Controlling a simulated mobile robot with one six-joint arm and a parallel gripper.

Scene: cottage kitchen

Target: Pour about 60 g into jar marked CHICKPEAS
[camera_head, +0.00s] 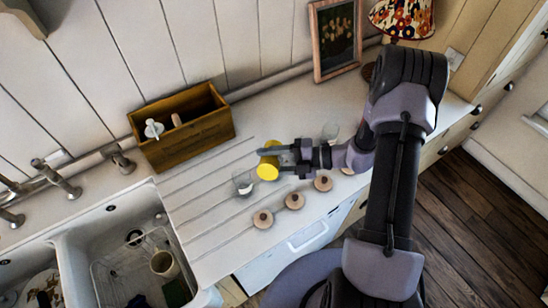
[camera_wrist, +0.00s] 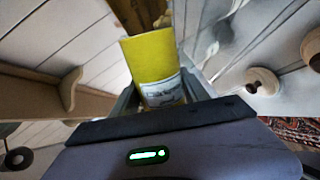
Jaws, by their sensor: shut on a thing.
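My gripper (camera_head: 279,159) is shut on a yellow container (camera_head: 267,170) above the ribbed drainboard. In the wrist view the yellow container (camera_wrist: 150,56) stands between my fingers (camera_wrist: 160,95), with a pale label low on its side; the label's writing is too blurred to read, and its contents are hidden. A clear glass jar (camera_head: 243,183) stands just left of and below the yellow container in the head view. Another clear glass jar (camera_head: 330,131) stands behind my gripper to the right. No CHICKPEAS marking can be read on either jar.
Several round wooden lids (camera_head: 294,200) with knobs lie in a row along the counter's front; one lid (camera_wrist: 262,82) shows in the wrist view. A wooden box (camera_head: 182,128) stands by the wall, and a sink (camera_head: 125,248) lies left. A picture frame (camera_head: 335,37) and lamp (camera_head: 403,18) stand behind.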

